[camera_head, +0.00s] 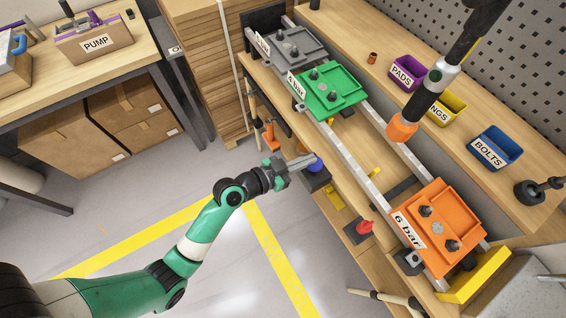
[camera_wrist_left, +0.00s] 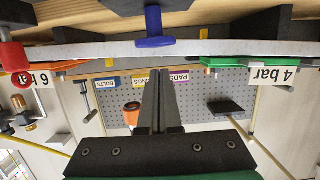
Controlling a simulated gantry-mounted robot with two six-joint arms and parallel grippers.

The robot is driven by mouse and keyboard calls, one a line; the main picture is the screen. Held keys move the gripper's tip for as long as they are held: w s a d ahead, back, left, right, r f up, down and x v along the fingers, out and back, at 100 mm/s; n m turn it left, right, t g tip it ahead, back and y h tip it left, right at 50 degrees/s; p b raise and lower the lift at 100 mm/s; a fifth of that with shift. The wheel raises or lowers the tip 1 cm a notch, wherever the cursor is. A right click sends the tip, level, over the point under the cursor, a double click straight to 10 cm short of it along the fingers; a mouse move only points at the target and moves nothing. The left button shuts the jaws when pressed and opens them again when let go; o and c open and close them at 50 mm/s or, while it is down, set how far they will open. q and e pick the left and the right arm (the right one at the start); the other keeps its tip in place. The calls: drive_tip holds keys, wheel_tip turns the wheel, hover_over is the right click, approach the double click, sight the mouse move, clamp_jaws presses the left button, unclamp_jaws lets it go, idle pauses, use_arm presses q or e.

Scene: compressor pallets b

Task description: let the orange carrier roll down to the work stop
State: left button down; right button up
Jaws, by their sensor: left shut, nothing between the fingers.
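The orange carrier (camera_head: 460,208), labelled 6 bar, sits at the lower right end of the sloping rails, close to a yellow block (camera_head: 490,270). I cannot tell whether they touch. Its edge shows at the left in the left wrist view (camera_wrist_left: 68,66). The green carrier (camera_head: 350,82) and a grey carrier (camera_head: 291,48) sit at the upper end. A blue handle (camera_head: 316,163) and a red handle (camera_head: 365,227) stand along the rails' near side. My left gripper (camera_head: 305,161) is shut and empty by the blue handle, which lies beyond its fingertips (camera_wrist_left: 158,74) in the left wrist view. My right gripper is not visible.
A dark and white body with an orange end (camera_head: 403,129) hangs over the far rail. Behind are a purple bin (camera_head: 407,72), a yellow bin (camera_head: 447,107) and a blue bin (camera_head: 496,147). The rail stretch between the green and orange carriers is free of carriers.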

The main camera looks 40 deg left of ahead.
use_arm(q)
drive_tip(key=v, duration=0.8)
drive_tip(key=shift+s+f, duration=0.15)
drive_tip(key=shift+s, duration=0.3)
drive_tip(key=w+d+r+m+t+h, duration=0.2)
drive_tip(key=w+d+r, duration=0.1)
drive_tip(key=r, duration=0.9)
drive_tip(key=w+d+r+m+t+h, duration=0.1)
drive_tip(key=w+d+r+m+t, duration=0.15)
drive_tip(key=r, duration=0.95)
drive_tip(key=w+d+r+m+t+h, duration=0.2)
drive_tip(key=w+d+r, duration=0.1)
drive_tip(key=r, duration=0.9)
drive_tip(key=s+a+r+n+t+y, duration=0.25)
drive_tip(key=s+r, duration=0.25)
drive_tip(key=r, duration=0.4)
drive_tip(key=s+a+r+n+t+y, duration=0.2)
drive_tip(key=s+r+n+t+y, duration=0.2)
drive_tip(key=r, duration=0.5)
wheel_tip(320, 180, up, 31)
drive_tip(key=n+p, duration=0.2)
drive_tip(key=p, duration=3)
